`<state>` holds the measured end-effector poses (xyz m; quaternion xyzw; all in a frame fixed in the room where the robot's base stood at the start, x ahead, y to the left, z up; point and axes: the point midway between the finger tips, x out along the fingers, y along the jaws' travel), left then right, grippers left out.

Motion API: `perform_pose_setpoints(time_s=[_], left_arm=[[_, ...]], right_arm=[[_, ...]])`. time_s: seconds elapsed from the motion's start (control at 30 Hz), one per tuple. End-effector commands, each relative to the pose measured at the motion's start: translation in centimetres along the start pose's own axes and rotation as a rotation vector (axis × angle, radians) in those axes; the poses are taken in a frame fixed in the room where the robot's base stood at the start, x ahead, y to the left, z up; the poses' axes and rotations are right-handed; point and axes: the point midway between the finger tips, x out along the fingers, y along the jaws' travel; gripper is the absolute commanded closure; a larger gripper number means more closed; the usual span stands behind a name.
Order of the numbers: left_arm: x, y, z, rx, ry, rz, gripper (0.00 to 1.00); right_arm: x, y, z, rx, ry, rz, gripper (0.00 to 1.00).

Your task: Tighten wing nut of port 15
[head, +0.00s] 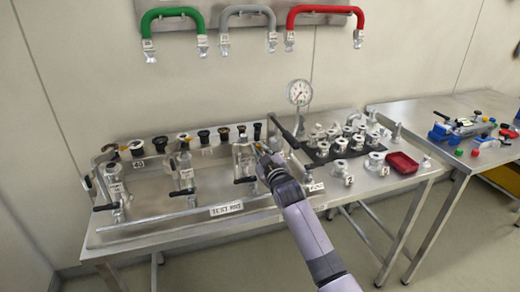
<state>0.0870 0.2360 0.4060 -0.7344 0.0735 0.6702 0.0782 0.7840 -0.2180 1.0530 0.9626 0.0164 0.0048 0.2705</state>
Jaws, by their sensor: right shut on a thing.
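My right gripper (262,150) reaches in from the bottom right to the right-hand metal port fitting (243,160) on the test rig. It is shut on a small part at the fitting, which I take to be the wing nut; the fingers hide most of it. I cannot read a port number 15 in this view. Two similar fittings with black handles stand to the left, the middle one (184,172) and the left one (115,190). My left gripper is not in view.
A pressure gauge (299,93) stands behind. Several metal flanges sit on a black mat (325,152) beside a red tray (402,163). Green (172,14), grey (247,11) and red (325,11) hoses hang on the wall. A second table (420,110) stands right.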

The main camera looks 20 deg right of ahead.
Motion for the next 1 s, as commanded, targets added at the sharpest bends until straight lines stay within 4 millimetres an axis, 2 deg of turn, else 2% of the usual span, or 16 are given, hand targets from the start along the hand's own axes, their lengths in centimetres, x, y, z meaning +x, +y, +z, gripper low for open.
perform_pose_setpoints(time_s=[0.5,0.8,1.0], left_arm=[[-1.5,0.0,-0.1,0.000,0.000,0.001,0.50],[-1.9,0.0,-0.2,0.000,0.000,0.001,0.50],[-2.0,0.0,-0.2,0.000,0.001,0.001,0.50]], right_arm=[[0.0,0.4,0.2,0.477,-0.004,-0.001,1.00],[0.0,0.5,0.3,0.665,-0.004,-0.001,1.00],[0.0,0.5,0.4,0.731,-0.004,-0.001,1.00]])
